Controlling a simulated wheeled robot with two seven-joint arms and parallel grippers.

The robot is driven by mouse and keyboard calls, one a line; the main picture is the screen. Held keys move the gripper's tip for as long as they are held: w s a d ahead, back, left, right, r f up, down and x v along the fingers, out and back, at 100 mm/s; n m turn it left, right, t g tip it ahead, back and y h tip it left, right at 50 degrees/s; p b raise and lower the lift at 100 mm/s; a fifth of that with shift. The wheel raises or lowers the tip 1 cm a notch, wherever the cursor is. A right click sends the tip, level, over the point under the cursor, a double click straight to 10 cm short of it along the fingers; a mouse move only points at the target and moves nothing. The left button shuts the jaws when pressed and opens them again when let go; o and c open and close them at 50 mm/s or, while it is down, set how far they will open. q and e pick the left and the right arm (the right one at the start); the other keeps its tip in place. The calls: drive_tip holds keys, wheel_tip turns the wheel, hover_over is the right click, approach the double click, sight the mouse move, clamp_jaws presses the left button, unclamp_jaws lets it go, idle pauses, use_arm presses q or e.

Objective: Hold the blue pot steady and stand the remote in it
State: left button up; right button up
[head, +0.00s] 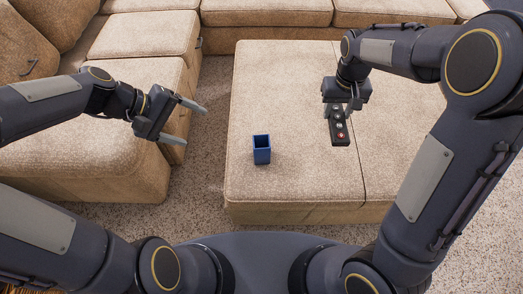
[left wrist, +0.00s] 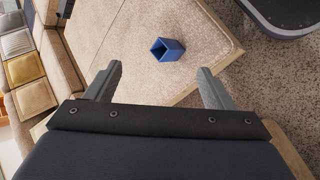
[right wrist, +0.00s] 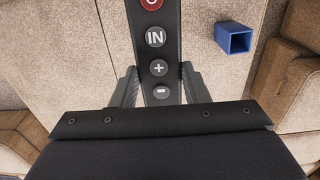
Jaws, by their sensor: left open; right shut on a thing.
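The blue pot (head: 262,150) is a small square open container standing upright on the beige ottoman, near its front left part. It also shows in the left wrist view (left wrist: 167,50) and in the right wrist view (right wrist: 234,38). My left gripper (head: 192,124) is open and empty, left of the pot and apart from it. My right gripper (head: 342,106) is shut on the black remote (head: 340,132), right of the pot. The remote's buttons show between the fingers in the right wrist view (right wrist: 156,38). Whether the remote touches the ottoman is unclear.
The ottoman (head: 290,90) has bare cushion around the pot and between pot and remote. A beige sofa (head: 140,40) runs along the left and back. Speckled carpet (head: 207,150) fills the gap between sofa and ottoman.

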use_arm(q)
drive_tip(key=w+d+f+n+h, duration=0.1)
drive_tip(key=w+f+n+h, duration=0.15)
drive_tip(key=w+f, duration=0.45)
drive_tip(key=n+t+h, duration=0.2)
drive_tip(key=n+h, duration=0.1)
drive_tip(key=n, duration=0.9)
approach(259, 154)
drive_tip(key=w+f, duration=0.1)
drive_tip(key=f, duration=0.2)
drive_tip(key=w+f, duration=0.1)
drive_tip(key=f, duration=0.1)
drive_tip(key=shift+w+a+f, duration=0.1)
drive_tip(key=shift+w+a, duration=0.05)
drive_tip(key=shift+w, duration=0.15)
drive_tip(key=shift+w+d+f, duration=0.1)
drive_tip(key=shift+d+f, duration=0.15)
drive_tip(key=shift+d, duration=0.25)
drive_tip(key=x, duration=0.9)
drive_tip(key=shift+w+r, duration=0.1)
drive_tip(key=shift+w, duration=0.1)
